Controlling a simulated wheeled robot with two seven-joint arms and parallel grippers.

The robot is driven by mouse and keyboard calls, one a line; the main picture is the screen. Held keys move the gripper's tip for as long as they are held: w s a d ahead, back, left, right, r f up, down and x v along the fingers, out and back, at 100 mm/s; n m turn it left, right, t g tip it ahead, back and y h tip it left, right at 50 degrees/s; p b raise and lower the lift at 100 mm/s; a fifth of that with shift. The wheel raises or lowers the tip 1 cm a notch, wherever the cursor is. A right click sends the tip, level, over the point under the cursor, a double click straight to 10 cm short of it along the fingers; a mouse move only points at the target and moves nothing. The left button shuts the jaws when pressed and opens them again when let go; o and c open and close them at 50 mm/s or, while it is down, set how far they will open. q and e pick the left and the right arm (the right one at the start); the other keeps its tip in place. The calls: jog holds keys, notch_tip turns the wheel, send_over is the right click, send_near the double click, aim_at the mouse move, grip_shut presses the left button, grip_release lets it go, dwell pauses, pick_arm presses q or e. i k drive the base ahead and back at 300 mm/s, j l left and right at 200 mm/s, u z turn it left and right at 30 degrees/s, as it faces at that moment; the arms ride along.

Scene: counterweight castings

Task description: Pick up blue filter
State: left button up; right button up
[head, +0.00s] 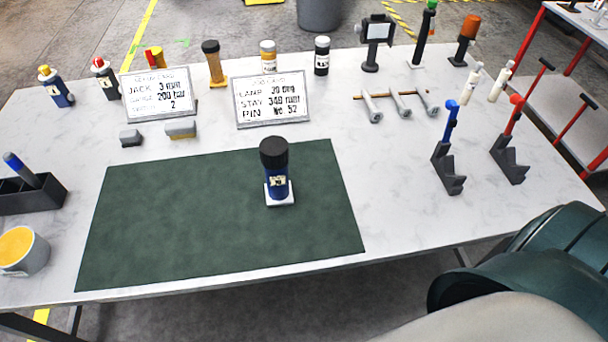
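The blue filter (277,180) looks to be the dark blue cylinder with a wide black cap and a pale label. It stands upright on a small white square base (287,201), on the right half of the green mat (160,230). Nothing touches it. Neither of my grippers is in view; only dark teal arm parts of mine show at the lower right, apart from the filter.
The white table (395,215) holds two sign cards (158,93), several bottles along the back, grey metal pins (371,107) and two lever stands (447,165) at the right. A black caddy (32,195) and yellow-topped cup (22,252) stand left. The mat around the filter is clear.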

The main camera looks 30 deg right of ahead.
aim_at(279, 189)
jog(key=k+l, duration=0.1)
jog(key=l, duration=0.8)
jog(key=k+l, duration=0.15)
jog(key=l, duration=0.3)
jog(key=k+l, duration=0.1)
jog(key=l, duration=0.35)
jog(key=i+u, duration=0.05)
